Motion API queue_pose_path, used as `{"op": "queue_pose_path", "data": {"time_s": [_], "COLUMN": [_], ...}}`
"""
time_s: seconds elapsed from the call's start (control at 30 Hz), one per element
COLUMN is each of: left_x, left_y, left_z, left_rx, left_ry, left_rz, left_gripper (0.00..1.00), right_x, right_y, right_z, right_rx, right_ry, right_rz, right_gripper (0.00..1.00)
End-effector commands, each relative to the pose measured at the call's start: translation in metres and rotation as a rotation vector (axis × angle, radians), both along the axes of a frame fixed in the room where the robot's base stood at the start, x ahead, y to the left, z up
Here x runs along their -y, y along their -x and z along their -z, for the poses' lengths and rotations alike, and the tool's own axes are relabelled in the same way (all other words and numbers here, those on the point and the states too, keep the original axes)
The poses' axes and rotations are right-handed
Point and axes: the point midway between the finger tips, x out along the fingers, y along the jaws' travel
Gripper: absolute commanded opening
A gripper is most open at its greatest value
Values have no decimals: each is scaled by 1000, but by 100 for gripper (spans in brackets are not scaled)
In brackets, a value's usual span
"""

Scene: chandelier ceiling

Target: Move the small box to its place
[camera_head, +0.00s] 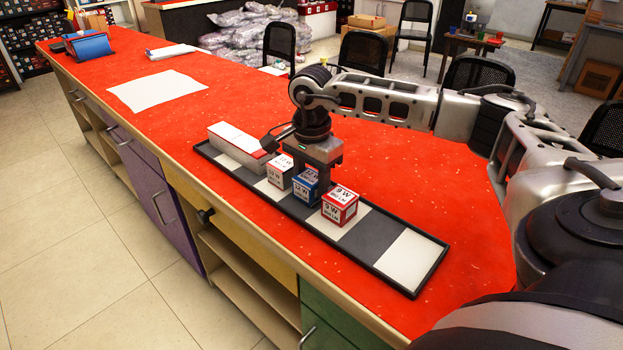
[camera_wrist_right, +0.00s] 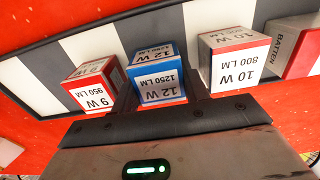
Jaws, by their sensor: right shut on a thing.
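A long tray (camera_head: 427,280) with a black rim and alternating white and dark grey sections lies on the red counter. My right gripper (camera_head: 318,180) is over its middle, pointing down, shut on the small blue 12 W box (camera_head: 304,190). The blue box also shows between the fingers in the wrist view (camera_wrist_right: 157,82). I cannot tell whether it touches the tray. A red-and-white 9 W box (camera_head: 340,207) stands on one side of it, and a white 10 W box (camera_head: 279,172) with a red edge on the other. My left gripper is out of view.
A long white-and-red batten box (camera_head: 238,147) lies at the tray's far end. The tray's near white section (camera_head: 411,255) is bare. A white sheet (camera_head: 157,91) and a blue item (camera_head: 90,46) lie farther along the counter. Chairs stand behind the counter.

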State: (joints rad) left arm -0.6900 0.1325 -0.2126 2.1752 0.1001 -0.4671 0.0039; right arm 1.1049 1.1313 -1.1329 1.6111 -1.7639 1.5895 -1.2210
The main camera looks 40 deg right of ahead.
Motion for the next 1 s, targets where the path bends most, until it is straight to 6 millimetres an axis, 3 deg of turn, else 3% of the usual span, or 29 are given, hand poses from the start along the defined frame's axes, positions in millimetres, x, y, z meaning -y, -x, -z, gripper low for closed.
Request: {"op": "queue_pose_path", "data": {"time_s": [0.07, 0.1, 0.13, 0.4, 0.57, 1.0], "left_x": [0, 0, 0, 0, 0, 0], "left_y": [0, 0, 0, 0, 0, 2], "left_z": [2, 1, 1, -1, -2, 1], "left_rx": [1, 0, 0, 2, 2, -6], "left_ry": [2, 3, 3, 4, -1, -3], "left_rz": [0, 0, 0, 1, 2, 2], "left_gripper": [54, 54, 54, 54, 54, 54], "right_x": [0, 0, 0, 0, 0, -1], "right_y": [0, 0, 0, 0, 0, -1], "right_z": [4, 3, 3, 2, -11, -99], "right_rx": [0, 0, 0, 0, 2, 4], "right_ry": [0, 0, 0, 0, 0, -1], "right_rz": [-1, -1, -1, 0, -1, -2], "right_gripper": [22, 50, 54, 54, 54, 54]}}
